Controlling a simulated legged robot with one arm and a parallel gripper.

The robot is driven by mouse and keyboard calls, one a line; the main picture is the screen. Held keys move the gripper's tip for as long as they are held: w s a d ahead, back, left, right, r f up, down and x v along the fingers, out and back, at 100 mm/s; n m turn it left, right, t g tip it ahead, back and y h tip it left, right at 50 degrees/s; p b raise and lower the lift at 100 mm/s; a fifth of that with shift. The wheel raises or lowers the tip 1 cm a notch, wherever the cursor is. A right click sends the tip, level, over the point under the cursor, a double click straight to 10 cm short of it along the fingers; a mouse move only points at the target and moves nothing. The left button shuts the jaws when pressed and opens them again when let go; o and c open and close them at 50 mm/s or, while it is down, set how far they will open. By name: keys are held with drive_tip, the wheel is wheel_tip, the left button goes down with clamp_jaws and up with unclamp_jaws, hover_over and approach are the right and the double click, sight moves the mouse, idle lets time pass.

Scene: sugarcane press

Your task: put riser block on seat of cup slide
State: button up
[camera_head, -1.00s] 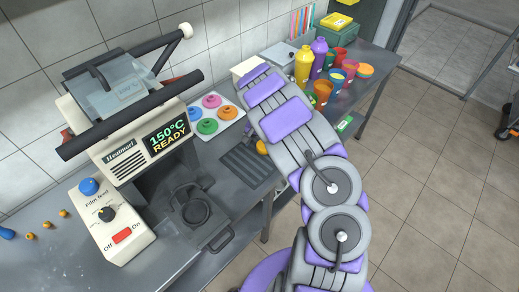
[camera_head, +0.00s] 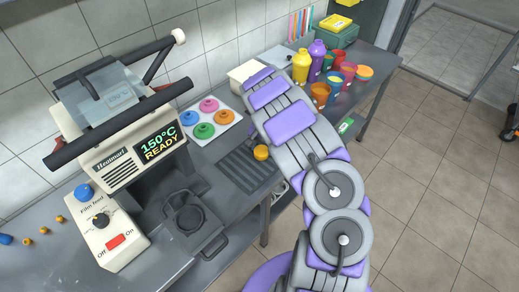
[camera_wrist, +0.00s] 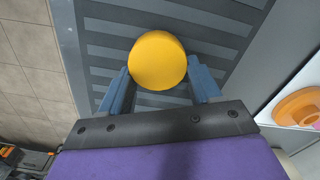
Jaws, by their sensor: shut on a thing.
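The riser block, a yellow-orange round block (camera_head: 261,153), is over the dark slatted mat, beside my arm. In the wrist view the block (camera_wrist: 158,61) sits between the two blue fingers of my gripper (camera_wrist: 160,88), which is shut on it. The slats show behind the block; its height above them is hard to judge. In the head view my arm mostly hides the gripper. The cup slide (camera_head: 213,243) is dark grey with a front handle, at the foot of the press. Its round ring-shaped seat (camera_head: 188,217) looks empty.
The heat press (camera_head: 125,110) reads 150°C READY and overhangs behind the slide. A control box (camera_head: 104,225) stands left of it. The slatted mat (camera_head: 238,170) lies to the right. A tray of coloured rings (camera_head: 226,112) and several cups (camera_head: 335,78) are farther back.

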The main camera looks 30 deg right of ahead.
drive_tip(key=shift+d+r, duration=0.2)
drive_tip(key=shift+r, duration=0.3)
drive_tip(key=a+r, duration=0.1)
drive_tip(key=a+r+p, duration=0.1)
drive_tip(key=r, duration=0.1)
drive_tip(key=shift+s, duration=0.35)
drive_tip(key=s+d, duration=0.1)
drive_tip(key=s, duration=0.2)
drive_tip(key=s+d+p, duration=0.1)
drive_tip(key=s+d, duration=0.1)
drive_tip(key=s+d+p, duration=0.1)
drive_tip(key=s, duration=0.2)
drive_tip(key=shift+s+d+r, duration=0.25)
drive_tip(key=shift+s+d, duration=0.05)
drive_tip(key=s+p, duration=0.1)
drive_tip(key=s, duration=0.4)
wheel_tip(320, 180, up, 9)
drive_tip(key=n, duration=0.4)
hover_over(260, 151)
drive_tip(key=s+a, duration=0.1)
drive_tip(key=s, duration=0.2)
drive_tip(key=w+a+r+n, duration=0.2)
drive_tip(key=a+r, duration=0.4)
drive_tip(key=a, duration=0.1)
drive_tip(key=w+a+r+n, duration=0.3)
drive_tip(key=a+r, duration=0.2)
drive_tip(key=a, duration=0.2)
drive_tip(key=shift+w+r, duration=0.25)
drive_tip(key=shift+r, duration=0.1)
